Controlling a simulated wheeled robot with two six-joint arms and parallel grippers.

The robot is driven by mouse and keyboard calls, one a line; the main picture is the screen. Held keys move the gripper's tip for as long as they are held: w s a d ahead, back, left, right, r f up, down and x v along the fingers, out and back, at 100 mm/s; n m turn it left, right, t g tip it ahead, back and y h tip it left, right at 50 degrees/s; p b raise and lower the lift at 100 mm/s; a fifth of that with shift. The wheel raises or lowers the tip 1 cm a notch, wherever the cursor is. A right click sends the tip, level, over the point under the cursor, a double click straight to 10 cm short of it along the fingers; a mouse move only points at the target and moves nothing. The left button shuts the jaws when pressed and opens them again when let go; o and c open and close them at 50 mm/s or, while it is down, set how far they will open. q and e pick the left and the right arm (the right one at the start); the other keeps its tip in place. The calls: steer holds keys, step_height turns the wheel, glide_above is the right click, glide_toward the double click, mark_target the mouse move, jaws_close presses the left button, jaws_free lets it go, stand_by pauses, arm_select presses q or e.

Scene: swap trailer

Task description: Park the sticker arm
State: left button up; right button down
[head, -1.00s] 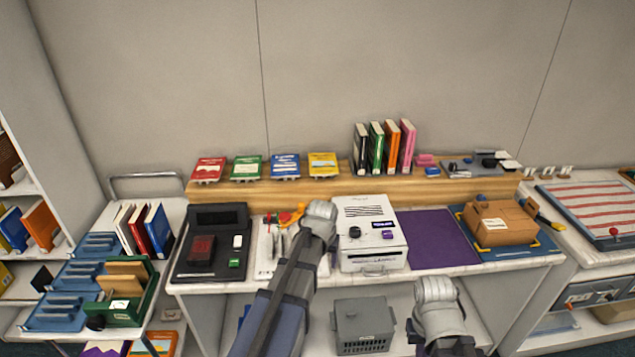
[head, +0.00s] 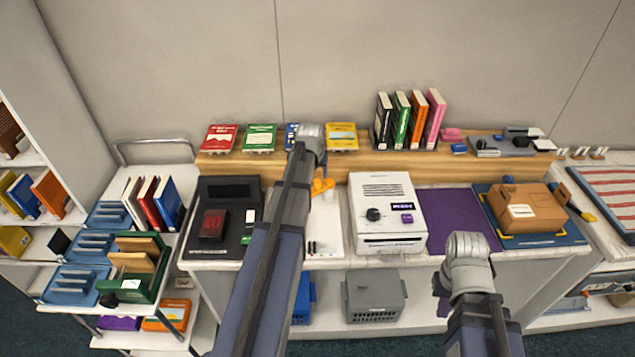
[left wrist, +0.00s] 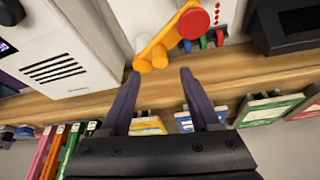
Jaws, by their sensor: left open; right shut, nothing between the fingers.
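The sticker arm, an orange lever, shows in the head view (head: 322,186) just below my left wrist, partly hidden by it. In the left wrist view the lever (left wrist: 170,38) has a round red knob at one end and rounded orange ends nearest my fingers. My left gripper (left wrist: 160,74) is open, with its dark purple fingers on either side of the lever's near end and apparently empty. In the head view my left gripper (head: 313,152) is mostly hidden behind its wrist. My right gripper (head: 441,291) is shut and empty, low in front of the counter.
A white machine with a dark dial (head: 387,225) stands right of the lever, and a black device with a red screen (head: 226,215) stands left. Behind runs a wooden ledge (head: 350,165) with cards and upright books. A purple mat (head: 455,218) lies bare.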

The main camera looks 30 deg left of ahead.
mark_target(317, 182)
arm_select(q)
steer(key=b+x, duration=0.5)
steer(key=x, duration=0.1)
steer(key=shift+w+f+b, duration=0.1)
steer(key=shift+f+b, duration=0.2)
steer(key=shift+f, duration=0.05)
jaws_close()
stand_by(1.1)
